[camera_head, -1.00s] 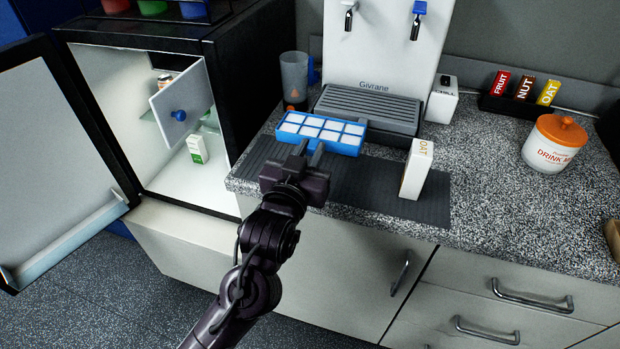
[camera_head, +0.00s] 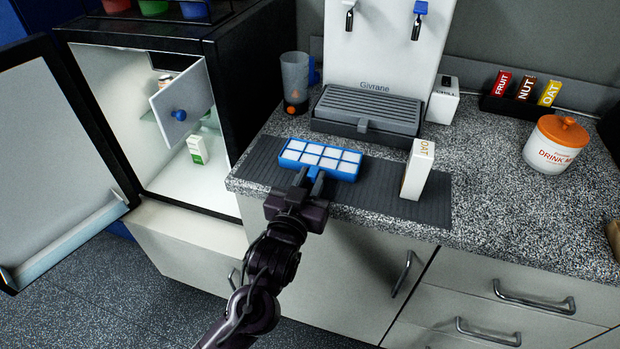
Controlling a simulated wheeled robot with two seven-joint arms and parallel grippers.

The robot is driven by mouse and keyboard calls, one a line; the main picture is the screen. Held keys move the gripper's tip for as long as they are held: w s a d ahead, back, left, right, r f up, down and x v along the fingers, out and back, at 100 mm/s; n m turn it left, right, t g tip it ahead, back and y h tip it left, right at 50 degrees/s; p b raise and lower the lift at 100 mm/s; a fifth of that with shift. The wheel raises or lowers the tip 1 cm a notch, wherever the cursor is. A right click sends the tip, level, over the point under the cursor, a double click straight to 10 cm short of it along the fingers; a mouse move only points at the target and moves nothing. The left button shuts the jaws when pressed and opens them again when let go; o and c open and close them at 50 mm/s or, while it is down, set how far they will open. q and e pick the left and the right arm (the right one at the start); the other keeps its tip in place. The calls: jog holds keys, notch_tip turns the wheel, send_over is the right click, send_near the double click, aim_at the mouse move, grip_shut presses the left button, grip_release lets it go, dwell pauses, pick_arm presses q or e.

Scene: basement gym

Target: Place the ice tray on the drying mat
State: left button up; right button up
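The ice tray (camera_head: 320,158) is blue with white ice cells. It appears flat over the left part of the dark grey drying mat (camera_head: 375,190), at or very near the mat's surface. My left gripper (camera_head: 309,179) is at the tray's near edge, with its fingers about a small blue tab there; it appears shut on it, though the contact is partly hidden. A white carton marked OAT (camera_head: 416,170) stands upright on the mat, right of the tray and apart from it. My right gripper is not in view.
A water dispenser (camera_head: 375,85) with a grey drip tray (camera_head: 368,108) stands behind the mat. A clear cup (camera_head: 295,78) is at its left. A drink mix jar (camera_head: 555,148) and a bar box (camera_head: 520,105) are at the right. The fridge (camera_head: 165,215) at left is open.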

pick_arm(q)
jog(key=o, duration=0.3)
jog(key=shift+r, duration=0.1)
